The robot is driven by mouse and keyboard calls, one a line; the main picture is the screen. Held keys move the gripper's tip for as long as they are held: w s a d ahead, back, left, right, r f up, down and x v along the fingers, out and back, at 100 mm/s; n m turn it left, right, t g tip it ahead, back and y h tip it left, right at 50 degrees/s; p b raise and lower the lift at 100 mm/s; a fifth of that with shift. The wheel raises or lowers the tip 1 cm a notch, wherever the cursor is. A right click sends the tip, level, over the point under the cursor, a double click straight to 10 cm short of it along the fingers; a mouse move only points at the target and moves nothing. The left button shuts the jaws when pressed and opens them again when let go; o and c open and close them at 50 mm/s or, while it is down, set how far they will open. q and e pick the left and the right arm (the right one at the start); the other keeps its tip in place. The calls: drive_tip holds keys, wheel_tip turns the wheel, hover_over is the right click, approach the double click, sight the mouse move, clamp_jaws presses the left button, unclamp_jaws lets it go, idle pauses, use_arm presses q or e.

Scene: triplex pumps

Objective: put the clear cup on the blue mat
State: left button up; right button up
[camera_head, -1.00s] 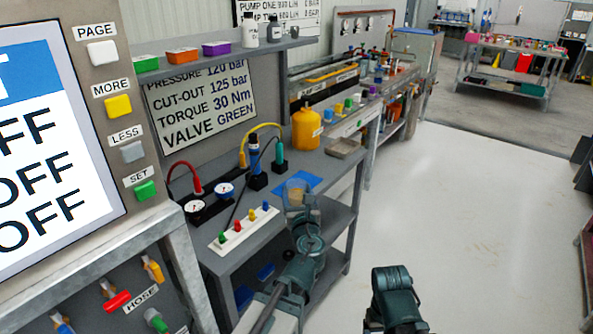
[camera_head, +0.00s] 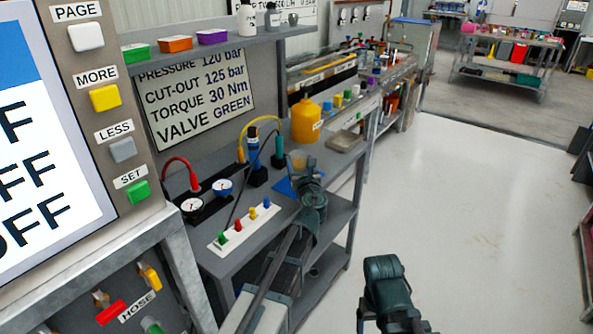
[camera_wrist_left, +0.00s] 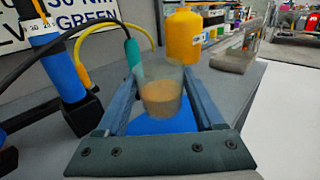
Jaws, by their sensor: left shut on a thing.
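The clear cup (camera_head: 298,161), see-through with a tan-brown content or base, is between the fingers of my left gripper (camera_head: 305,170). In the left wrist view the cup (camera_wrist_left: 160,92) stands roughly upright between the two blue-grey fingers, which are shut on it. The blue mat (camera_head: 283,187) lies on the grey bench, partly hidden by my left gripper. In the left wrist view the mat (camera_wrist_left: 158,127) shows under and in front of the cup. I cannot tell whether the cup touches it. Part of my right arm shows at the bottom; its fingertips are not visible.
A yellow bottle (camera_head: 305,121) stands behind the cup, with a grey tray (camera_head: 345,142) to its right. A teal plug with its cable (camera_head: 279,147) is close on the left. A white strip with coloured pegs (camera_head: 245,227) lies nearer. Open floor is at right.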

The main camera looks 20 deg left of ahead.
use_arm(q)
drive_tip(key=shift+w+f+b, duration=0.15)
drive_tip(key=shift+f+b, duration=1.7)
drive_tip(key=shift+r, duration=0.15)
drive_tip(key=o, duration=1.6)
drive_tip(key=shift+c, duration=0.2)
drive_tip(key=v, duration=1.2)
